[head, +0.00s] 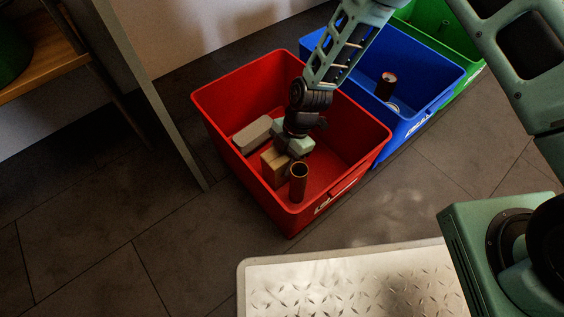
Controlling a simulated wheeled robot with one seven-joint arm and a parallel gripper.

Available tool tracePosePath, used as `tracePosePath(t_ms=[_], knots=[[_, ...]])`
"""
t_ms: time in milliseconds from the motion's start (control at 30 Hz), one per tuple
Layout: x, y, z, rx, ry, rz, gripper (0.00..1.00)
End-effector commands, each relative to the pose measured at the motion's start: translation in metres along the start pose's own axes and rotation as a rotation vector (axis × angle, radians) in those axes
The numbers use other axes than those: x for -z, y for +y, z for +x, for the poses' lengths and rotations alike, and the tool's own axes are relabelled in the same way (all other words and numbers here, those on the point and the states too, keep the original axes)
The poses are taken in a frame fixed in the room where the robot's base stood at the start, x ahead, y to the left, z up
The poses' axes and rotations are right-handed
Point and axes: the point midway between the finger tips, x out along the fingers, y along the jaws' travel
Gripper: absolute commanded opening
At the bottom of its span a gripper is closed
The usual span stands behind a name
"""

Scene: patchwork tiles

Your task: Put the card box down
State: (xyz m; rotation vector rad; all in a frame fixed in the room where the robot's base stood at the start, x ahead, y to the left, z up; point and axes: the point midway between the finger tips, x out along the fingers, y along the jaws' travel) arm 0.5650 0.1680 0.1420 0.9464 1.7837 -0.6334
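The card box (273,167) is a small brown block inside the red bin (226,83), near its front left wall. My gripper (289,153) reaches down into the red bin and is right at the top of the card box. Its fingertips are hidden by the hand and the box, so I cannot tell whether they are closed on it. The underside of the box is hidden too, so I cannot tell whether it touches the bin floor.
A brown tube (299,182) stands beside the card box, and a grey block (252,134) lies behind it in the red bin. A blue bin (437,87) holding a dark can (386,86) and a green bin (440,27) stand to the right. A table leg (160,125) is at left.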

Motion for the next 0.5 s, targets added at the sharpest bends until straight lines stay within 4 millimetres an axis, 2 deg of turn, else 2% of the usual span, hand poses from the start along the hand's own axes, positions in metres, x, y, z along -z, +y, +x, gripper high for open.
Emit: tracePosePath(t_ms=[333, 367, 400, 433, 500], knots=[[-0.0012, 0.0004, 0.0029, -0.001, 0.0, 0.0, 0.33], [-0.001, 0.0006, 0.0024, -0.001, 0.0, 0.0, 0.59], [-0.0009, 0.0006, 0.002, -0.001, 0.0, 0.0, 0.71], [-0.0009, 0.0006, 0.002, -0.001, 0.0, 0.0, 0.76], [-0.0009, 0.0005, 0.002, -0.001, 0.0, 0.0, 0.76]])
